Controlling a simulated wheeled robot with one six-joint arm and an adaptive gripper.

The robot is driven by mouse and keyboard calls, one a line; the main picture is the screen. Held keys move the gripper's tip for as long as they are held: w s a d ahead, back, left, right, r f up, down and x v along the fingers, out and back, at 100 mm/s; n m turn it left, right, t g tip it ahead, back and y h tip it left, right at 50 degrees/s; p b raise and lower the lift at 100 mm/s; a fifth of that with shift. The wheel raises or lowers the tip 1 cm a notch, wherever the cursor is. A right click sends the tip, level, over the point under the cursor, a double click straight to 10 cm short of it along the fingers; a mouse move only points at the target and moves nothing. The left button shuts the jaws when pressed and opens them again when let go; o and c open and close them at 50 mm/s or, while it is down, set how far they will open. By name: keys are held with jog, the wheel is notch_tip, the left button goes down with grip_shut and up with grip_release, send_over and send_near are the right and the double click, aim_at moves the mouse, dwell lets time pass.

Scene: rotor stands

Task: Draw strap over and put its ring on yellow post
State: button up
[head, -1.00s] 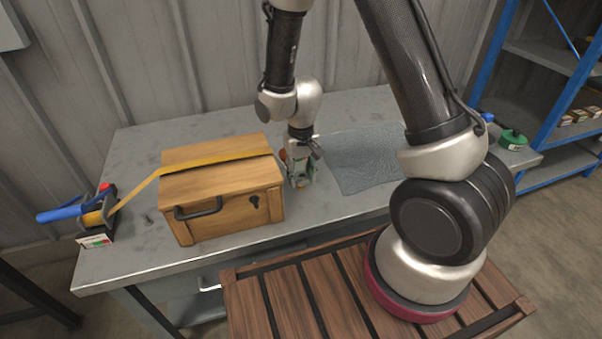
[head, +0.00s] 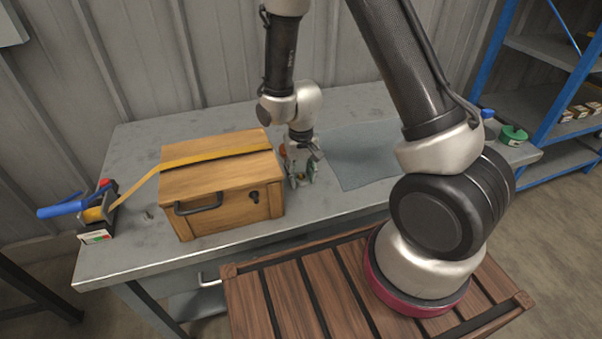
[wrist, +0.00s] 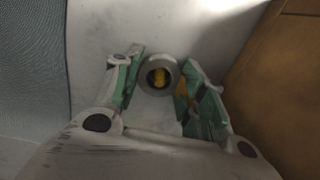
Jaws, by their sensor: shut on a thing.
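The yellow strap (head: 215,158) runs from the ratchet (head: 95,213) at the left, up and across the wooden chest's lid to its right side. My gripper (head: 301,178) is low over the table, close beside the chest's right side. In the wrist view, the grey ring (wrist: 147,79) is between the fingers of my gripper (wrist: 160,95), which is shut on it. A bit of strap shows by the right finger. The yellow post (wrist: 159,77) shows through the ring's hole. I cannot tell whether the ring is around the post or just above it.
The wooden chest (head: 215,183) with a dark handle and latch stands close left of my gripper. A grey-blue mat (head: 360,155) lies to the right. A green item (head: 513,135) is at the table's right end. Blue shelving (head: 560,120) stands beyond.

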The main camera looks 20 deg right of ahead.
jog(key=o, duration=1)
jog(key=shift+o, duration=0.2)
jog(key=o, duration=0.5)
jog(key=shift+c, duration=0.2)
jog(key=shift+r, duration=0.1)
jog(key=shift+r, duration=4.45)
